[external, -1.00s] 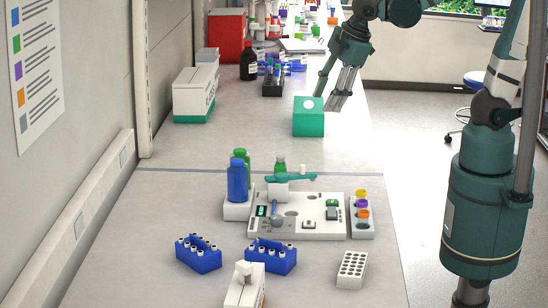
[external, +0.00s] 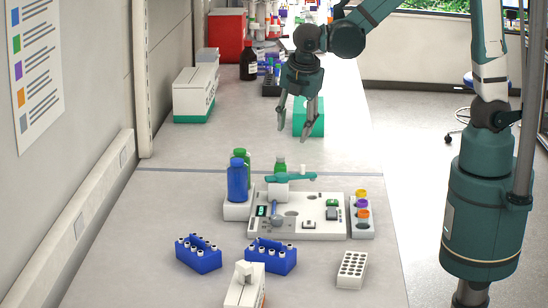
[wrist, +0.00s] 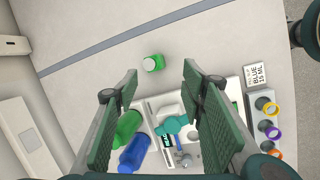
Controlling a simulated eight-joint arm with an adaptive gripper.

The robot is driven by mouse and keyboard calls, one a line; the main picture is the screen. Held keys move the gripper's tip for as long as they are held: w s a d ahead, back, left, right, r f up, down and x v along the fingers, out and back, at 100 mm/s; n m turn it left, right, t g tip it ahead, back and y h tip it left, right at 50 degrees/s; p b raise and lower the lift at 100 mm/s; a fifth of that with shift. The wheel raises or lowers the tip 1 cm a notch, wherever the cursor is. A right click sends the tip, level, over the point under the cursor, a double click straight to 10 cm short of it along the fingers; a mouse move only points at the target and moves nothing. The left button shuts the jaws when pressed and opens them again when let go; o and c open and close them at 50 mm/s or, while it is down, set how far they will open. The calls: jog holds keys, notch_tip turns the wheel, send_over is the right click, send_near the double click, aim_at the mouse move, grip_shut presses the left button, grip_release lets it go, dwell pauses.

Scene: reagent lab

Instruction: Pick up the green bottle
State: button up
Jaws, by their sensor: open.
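Two green bottles show. A small green bottle (external: 280,164) stands behind the white station; in the wrist view this small bottle (wrist: 153,63) stands alone on the bench, between and just beyond my fingertips in the picture. A taller green bottle (external: 243,155) is partly hidden behind a blue bottle (external: 237,182) at the station's left; both taller bottles, green (wrist: 127,127) and blue (wrist: 134,154), show at the lower left in the wrist view. My gripper (external: 295,136) is open, empty and pointing down, above the bench behind the station. Its fingers (wrist: 160,68) are spread wide in the wrist view.
The white station (external: 320,211) carries a teal pipette (external: 291,178). Coloured-cap vials (external: 362,202) stand at its right, and blue racks (external: 198,256) in front. A teal box (external: 315,117) sits behind my gripper.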

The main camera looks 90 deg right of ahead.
aim_at(280, 164)
jog(key=w+f+n, duration=0.1)
jog(key=f, duration=0.1)
jog(key=w+f+n, duration=0.1)
jog(key=f, duration=0.1)
jog(key=w+f+n+g+h, duration=0.1)
jog(key=f, duration=0.1)
jog(key=shift+w+f, duration=0.35)
jog(key=shift+f, duration=0.05)
jog(key=shift+w+d+f+n, duration=0.1)
jog(key=shift+w+f+n, duration=0.1)
jog(key=shift+f, duration=0.2)
jog(key=shift+w+f+n, duration=0.1)
jog(key=shift+f+n, duration=0.1)
jog(key=shift+f, duration=0.2)
jog(key=shift+x, duration=1.3)
jog(key=shift+s+d, duration=0.1)
jog(key=shift+x, duration=2.6)
jog(key=shift+s, duration=0.15)
